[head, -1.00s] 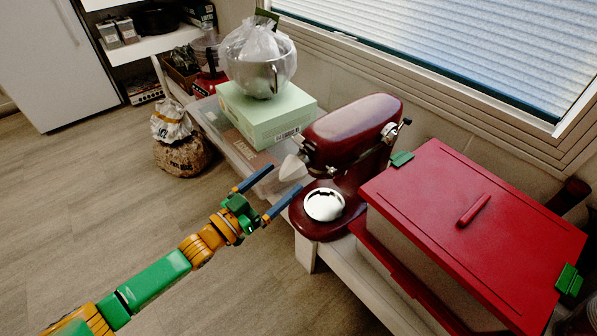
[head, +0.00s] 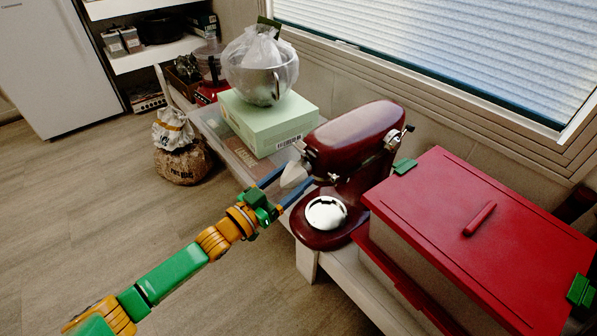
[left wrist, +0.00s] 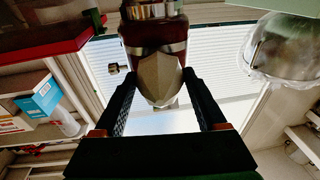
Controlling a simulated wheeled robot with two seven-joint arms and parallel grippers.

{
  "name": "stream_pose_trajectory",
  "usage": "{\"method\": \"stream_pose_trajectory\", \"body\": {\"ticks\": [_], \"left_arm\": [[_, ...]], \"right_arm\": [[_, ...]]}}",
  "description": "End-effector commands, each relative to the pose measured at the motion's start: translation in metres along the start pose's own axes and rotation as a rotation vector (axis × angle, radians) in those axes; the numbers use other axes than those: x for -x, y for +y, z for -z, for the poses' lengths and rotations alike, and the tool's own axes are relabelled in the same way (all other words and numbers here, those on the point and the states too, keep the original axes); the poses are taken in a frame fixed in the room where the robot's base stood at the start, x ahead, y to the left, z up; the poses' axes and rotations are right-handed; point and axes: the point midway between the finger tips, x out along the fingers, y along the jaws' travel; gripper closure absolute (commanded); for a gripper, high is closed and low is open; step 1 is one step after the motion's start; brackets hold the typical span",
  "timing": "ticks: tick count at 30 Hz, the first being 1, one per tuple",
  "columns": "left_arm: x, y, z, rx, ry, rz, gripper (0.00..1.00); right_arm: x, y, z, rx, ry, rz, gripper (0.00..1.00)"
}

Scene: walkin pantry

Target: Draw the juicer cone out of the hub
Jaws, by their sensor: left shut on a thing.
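The pale, pointed juicer cone (head: 293,175) sits at the front of the dark red stand mixer (head: 350,135), at the hub end of its head. In the left wrist view the faceted cone (left wrist: 157,80) points toward my palm, with the hub (left wrist: 153,35) directly behind it. My left gripper (head: 295,180) has its blue fingers on either side of the cone and is shut on it. The cone looks still seated against the hub. My right gripper is not in view.
A red-lidded bin (head: 470,215) stands right of the mixer. A mint-green box (head: 268,122) with a bagged metal bowl (head: 262,75) on it stands behind left. Sacks (head: 180,150) sit on the floor. The floor at the left is open.

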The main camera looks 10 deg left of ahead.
Motion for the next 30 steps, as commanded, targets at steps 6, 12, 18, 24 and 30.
{"method": "stream_pose_trajectory", "body": {"ticks": [6,12,18,24,30], "left_arm": [[0.000,0.000,0.000,0.000,0.000,0.000,0.82],[0.006,-0.001,0.002,0.000,-0.001,0.000,0.82],[0.017,-0.002,0.004,0.000,-0.001,0.001,0.82],[0.028,-0.004,0.004,0.000,-0.001,0.001,0.82],[0.040,-0.005,0.006,0.000,-0.001,0.001,0.82]], "right_arm": [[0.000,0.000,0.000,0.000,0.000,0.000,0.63],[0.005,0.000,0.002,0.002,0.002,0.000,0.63],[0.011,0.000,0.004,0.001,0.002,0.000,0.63],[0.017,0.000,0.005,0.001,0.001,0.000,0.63],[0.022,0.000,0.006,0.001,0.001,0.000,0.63]]}}
